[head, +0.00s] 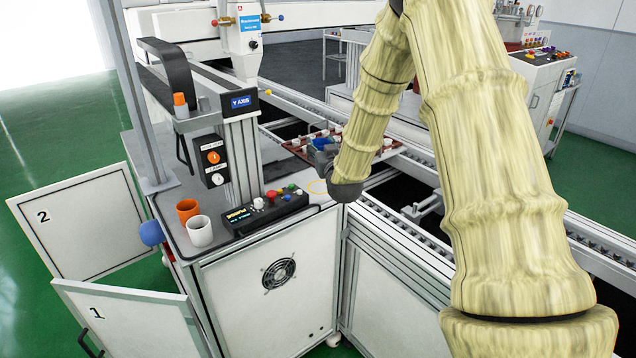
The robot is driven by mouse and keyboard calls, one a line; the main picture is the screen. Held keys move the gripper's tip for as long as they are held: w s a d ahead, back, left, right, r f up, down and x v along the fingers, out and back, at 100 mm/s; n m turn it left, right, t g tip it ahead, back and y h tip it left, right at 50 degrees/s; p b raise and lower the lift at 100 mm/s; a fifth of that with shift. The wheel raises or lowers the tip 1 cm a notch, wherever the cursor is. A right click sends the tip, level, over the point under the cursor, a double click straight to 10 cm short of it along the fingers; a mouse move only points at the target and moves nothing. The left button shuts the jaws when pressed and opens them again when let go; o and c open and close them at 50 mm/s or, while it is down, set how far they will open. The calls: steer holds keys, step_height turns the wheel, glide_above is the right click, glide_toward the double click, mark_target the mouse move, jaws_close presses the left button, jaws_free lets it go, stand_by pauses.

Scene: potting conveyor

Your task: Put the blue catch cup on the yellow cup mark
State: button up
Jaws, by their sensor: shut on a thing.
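The blue catch cup (321,143) is held in my gripper (322,155), which is small and dark in the head view. My gripper is shut on the cup, and its fingers and the wrist hide part of it. The yellow cup mark (316,186) is a thin yellow ring on the white cabinet top, partly hidden by my wrist. The cup appears just beyond and above the mark in the picture. Its exact height over the surface cannot be told.
An orange cup (187,211) and a white cup (200,231) stand at the cabinet's left. A control box with buttons (265,212) lies left of the mark. A tray with pots (300,146) is behind on the conveyor. The Y-axis post (240,150) rises nearby. Two cabinet doors hang open.

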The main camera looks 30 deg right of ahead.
step_height(320, 180, down, 5)
steer(key=shift+w+a+r, duration=0.15)
steer(key=shift+r, duration=0.05)
steer(key=shift+f+p, duration=0.55)
steer(key=shift+f, duration=1.95)
steer(key=shift+f, duration=0.1)
steer(key=o, duration=0.7)
steer(key=shift+c, duration=0.2)
